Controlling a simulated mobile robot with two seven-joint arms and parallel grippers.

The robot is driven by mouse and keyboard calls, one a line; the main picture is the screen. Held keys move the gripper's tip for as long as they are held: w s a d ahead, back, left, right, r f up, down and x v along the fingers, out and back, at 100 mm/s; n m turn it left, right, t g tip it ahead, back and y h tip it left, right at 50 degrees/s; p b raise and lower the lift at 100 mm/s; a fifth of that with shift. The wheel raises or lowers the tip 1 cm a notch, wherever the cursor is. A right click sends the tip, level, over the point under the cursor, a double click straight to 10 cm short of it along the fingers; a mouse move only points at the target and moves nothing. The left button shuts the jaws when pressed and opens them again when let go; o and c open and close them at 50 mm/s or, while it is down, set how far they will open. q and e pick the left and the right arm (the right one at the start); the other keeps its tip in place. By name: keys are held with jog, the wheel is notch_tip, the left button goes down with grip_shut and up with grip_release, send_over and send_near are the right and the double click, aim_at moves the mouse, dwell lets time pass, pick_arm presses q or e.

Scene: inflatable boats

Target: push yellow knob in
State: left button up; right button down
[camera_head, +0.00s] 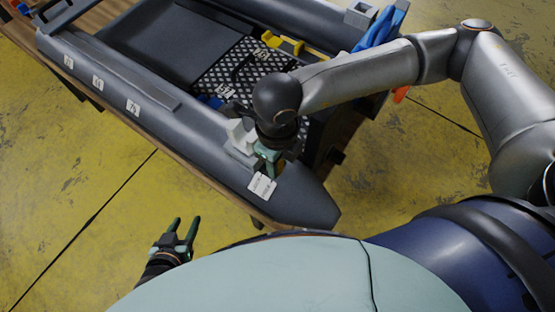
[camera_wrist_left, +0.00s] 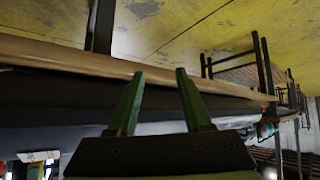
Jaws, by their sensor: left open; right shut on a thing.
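The grey inflatable boat (camera_head: 185,122) lies on a wooden table in the head view. My right gripper (camera_head: 267,166) points down at the boat's near tube, by a white label (camera_head: 262,186). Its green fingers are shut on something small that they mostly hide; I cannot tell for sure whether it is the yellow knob. No yellow knob shows clearly elsewhere on the tube. My left gripper (camera_head: 187,232) is open and empty, apart from the boat, over the floor side of the table. Its two green fingers (camera_wrist_left: 154,98) also show spread in the left wrist view.
A white and grey block (camera_head: 240,136) sits on the tube beside my right gripper. The wooden table edge (camera_wrist_left: 90,62) runs close by my left gripper. Yellow floor (camera_head: 70,200) is free at left.

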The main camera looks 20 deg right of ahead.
jog(key=shift+w+a+f+b, duration=0.2)
jog(key=shift+w+a+b, duration=0.4)
jog(key=shift+w+b, duration=0.35)
jog(key=shift+a+r, duration=0.1)
jog(key=shift+a, duration=0.05)
jog(key=shift+r, duration=0.1)
jog(key=c, duration=0.7)
grip_release()
pick_arm(q)
jog(key=shift+w+d+f, duration=0.3)
jog(key=shift+d+f, duration=0.2)
jog(key=shift+d, duration=0.1)
pick_arm(e)
jog(key=shift+r, duration=0.2)
pick_arm(q)
jog(key=shift+s+a, duration=0.1)
jog(key=shift+a, duration=0.1)
pick_arm(e)
notch_tip(320, 180, up, 12)
jog(key=shift+r, duration=0.1)
